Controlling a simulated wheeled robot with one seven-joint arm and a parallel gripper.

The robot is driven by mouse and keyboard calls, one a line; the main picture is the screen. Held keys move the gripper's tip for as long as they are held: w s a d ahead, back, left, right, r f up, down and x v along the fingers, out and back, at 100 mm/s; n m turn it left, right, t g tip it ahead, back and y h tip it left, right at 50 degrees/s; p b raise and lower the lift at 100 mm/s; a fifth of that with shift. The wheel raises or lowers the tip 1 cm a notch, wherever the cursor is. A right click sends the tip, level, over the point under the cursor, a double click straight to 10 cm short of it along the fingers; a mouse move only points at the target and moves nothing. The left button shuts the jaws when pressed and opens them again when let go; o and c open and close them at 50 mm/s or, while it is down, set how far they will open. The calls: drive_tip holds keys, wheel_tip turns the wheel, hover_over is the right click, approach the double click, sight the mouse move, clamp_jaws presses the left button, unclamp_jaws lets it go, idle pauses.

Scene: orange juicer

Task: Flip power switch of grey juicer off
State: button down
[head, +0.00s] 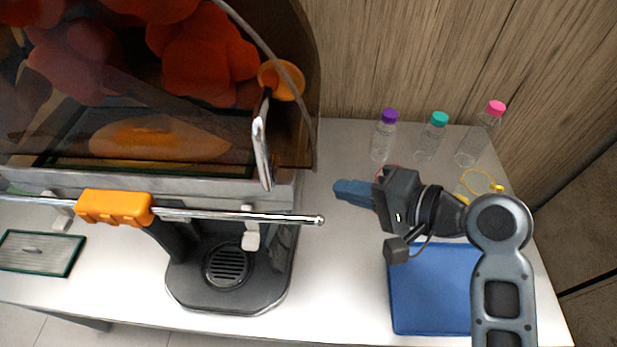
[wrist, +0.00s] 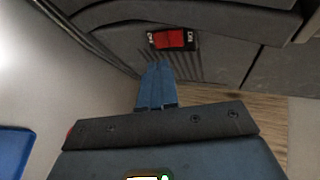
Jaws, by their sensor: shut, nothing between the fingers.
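The grey juicer (head: 230,290) stands on the white table at the left in the head view, with oranges behind its dark clear cover. Its red power switch (wrist: 171,39) shows in the wrist view on the dark side panel, with white lettering at both ends. Which way the switch is set I cannot tell. The switch is hidden in the head view. My gripper (head: 340,188) is shut and empty, to the right of the juicer. In the wrist view its blue fingertips (wrist: 158,66) point at the panel just below the switch. Whether they touch the panel I cannot tell.
Clear bottles with purple (head: 389,116), teal (head: 439,119) and pink (head: 496,107) caps stand at the back right. A blue mat (head: 430,300) lies at the front right. A metal bar with an orange handle (head: 115,207) crosses the juicer's front.

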drive_tip(key=x, duration=0.9)
drive_tip(key=shift+p, duration=0.4)
drive_tip(key=shift+a+f+b, duration=0.1)
drive_tip(key=shift+b, duration=0.55)
drive_tip(key=shift+r+p, duration=0.85)
